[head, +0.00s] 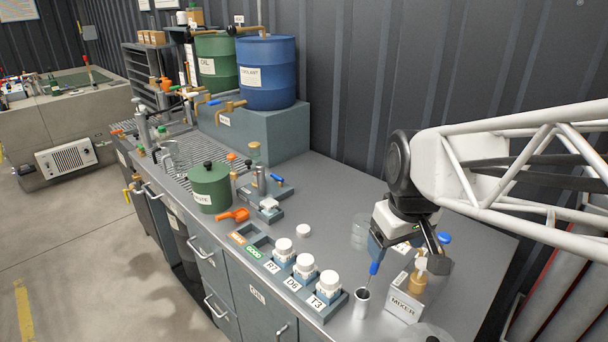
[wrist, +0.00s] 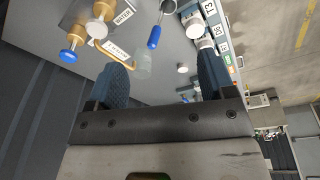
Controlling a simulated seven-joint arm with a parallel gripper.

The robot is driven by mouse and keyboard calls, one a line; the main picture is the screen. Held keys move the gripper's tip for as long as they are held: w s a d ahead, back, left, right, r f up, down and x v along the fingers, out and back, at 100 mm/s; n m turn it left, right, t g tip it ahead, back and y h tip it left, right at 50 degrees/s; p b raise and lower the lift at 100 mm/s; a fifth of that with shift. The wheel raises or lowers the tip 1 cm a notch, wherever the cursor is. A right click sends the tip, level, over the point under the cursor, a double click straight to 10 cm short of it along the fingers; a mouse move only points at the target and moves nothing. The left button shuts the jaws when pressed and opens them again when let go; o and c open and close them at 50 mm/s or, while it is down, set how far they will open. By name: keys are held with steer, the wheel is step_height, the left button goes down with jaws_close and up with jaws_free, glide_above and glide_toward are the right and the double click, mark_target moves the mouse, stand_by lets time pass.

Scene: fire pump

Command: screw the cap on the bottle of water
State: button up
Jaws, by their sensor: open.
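A clear bottle (head: 360,231) stands on the grey counter, just left of my gripper in the head view. It shows faintly in the wrist view (wrist: 143,65), nearer the left finger. A small round white cap (head: 303,230) lies on the counter left of the bottle; a white disc (wrist: 183,68) in the wrist view looks like it. The cap is apart from the bottle. My gripper (head: 406,251) is open and empty above the counter, its fingers (wrist: 162,70) spread and pointing down. I cannot read a label on the bottle.
A rack (head: 327,303) holds white-capped jars. A green pot (head: 210,188) stands farther left. The counter behind the cap is clear.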

steer(key=w+a+f+n+g, duration=0.1)
steer(key=w+a+f+n, duration=0.2)
steer(key=w, duration=0.6)
steer(key=w+a+f+n, duration=0.1)
steer(key=w+a+n, duration=0.3)
steer(key=w, duration=0.5)
steer(key=n+g+y, duration=0.1)
steer(key=n, duration=0.8)
glide_toward(303, 228)
steer(key=shift+s+d+f, duration=0.2)
steer(key=shift+s+f, duration=0.05)
steer(key=shift+f, duration=0.15)
steer(key=shift+w+a+f, duration=0.25)
steer(key=shift+w+f, duration=0.1)
steer(key=shift+f, duration=0.2)
steer(key=shift+s+a+f, duration=0.1)
steer(key=shift+a+f, duration=0.05)
steer(key=shift+f, duration=1.1)
steer(key=shift+a+f, duration=0.15)
steer(key=shift+f, duration=1.05)
steer(key=shift+a+f, duration=0.15)
steer(key=shift+f, duration=1.1)
